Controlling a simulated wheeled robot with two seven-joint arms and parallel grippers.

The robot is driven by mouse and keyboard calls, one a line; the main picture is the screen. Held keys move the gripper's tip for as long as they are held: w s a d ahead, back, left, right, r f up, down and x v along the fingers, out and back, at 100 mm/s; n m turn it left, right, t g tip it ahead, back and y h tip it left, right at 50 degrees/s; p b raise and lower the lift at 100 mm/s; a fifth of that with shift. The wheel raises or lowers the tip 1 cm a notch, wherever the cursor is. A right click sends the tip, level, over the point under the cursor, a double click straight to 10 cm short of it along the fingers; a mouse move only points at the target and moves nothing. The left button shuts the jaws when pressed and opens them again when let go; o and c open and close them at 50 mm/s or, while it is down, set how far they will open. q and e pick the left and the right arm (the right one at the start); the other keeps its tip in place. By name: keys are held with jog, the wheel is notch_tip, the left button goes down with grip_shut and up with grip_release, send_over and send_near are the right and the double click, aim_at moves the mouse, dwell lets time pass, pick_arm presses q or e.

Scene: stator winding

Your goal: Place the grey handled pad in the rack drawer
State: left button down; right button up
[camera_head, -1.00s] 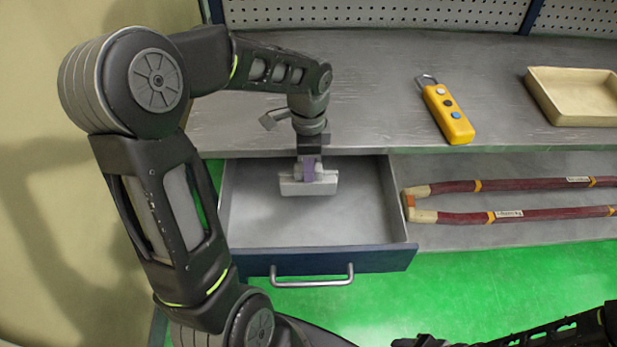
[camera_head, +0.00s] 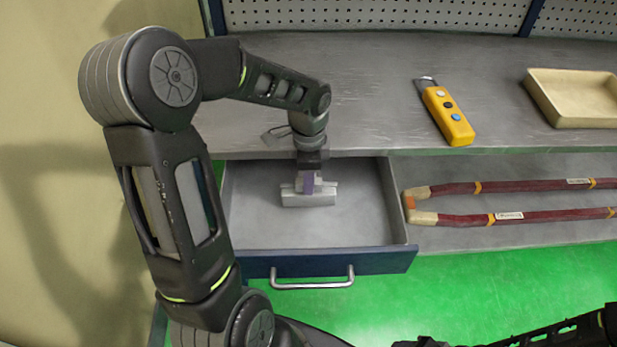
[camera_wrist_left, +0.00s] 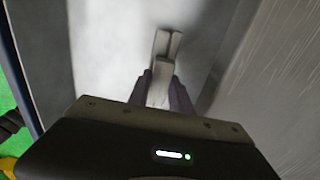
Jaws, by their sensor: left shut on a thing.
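The grey handled pad (camera_head: 309,200) is inside the open rack drawer (camera_head: 362,234), toward its back and left of its middle. My left gripper (camera_head: 309,184) points down from above and is shut on the pad's handle. In the left wrist view the pad (camera_wrist_left: 167,45) shows between the purple-grey fingers of the gripper (camera_wrist_left: 160,88). The pad looks level and close to the drawer floor; I cannot tell whether it touches. My right gripper is not clearly in view; only part of that arm shows at the lower right.
The grey worktop (camera_head: 370,90) lies behind the drawer. On it are a yellow handheld device (camera_head: 447,115) and a beige tray (camera_head: 575,97). Two dark red coil bars (camera_head: 520,186) lie on the shelf right of the drawer. The drawer front has a metal handle (camera_head: 312,283).

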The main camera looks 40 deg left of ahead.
pick_arm(q)
jog(key=shift+f, duration=0.2)
jog(key=c, duration=1.2)
grip_release()
jog(key=shift+o, duration=0.2)
jog(key=shift+r, duration=0.15)
notch_tip(320, 180, up, 12)
